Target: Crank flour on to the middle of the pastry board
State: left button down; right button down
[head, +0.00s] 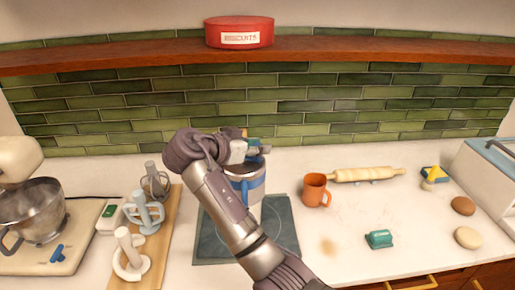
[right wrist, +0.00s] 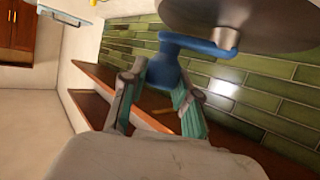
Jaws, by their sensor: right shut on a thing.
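The flour sifter (head: 254,187), a metal cup with a blue band, shows over the back part of the dark teal pastry board (head: 214,245). I cannot tell whether it touches the board. The board has a thin circle marked on it, and I make out no flour there. My right gripper (head: 250,146) is at the sifter's top, and my forearm hides part of the cup and board. In the right wrist view my right gripper (right wrist: 160,97) is shut on a blue handle (right wrist: 166,66) joined to the sifter's metal body (right wrist: 245,18). My left gripper is out of view.
An orange mug (head: 315,190) stands right of the board, with a rolling pin (head: 363,175) behind it. A wooden board (head: 158,245) with utensils is at left, beside a mixer (head: 40,215). A teal object (head: 379,239) lies on the counter at right.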

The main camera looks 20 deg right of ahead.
jog(key=shift+f+g, duration=0.2)
jog(key=shift+g, duration=0.1)
jog(key=c, duration=0.8)
grip_release()
jog(key=shift+c, duration=0.2)
jog(key=shift+r, duration=0.1)
notch_tip(320, 180, up, 10)
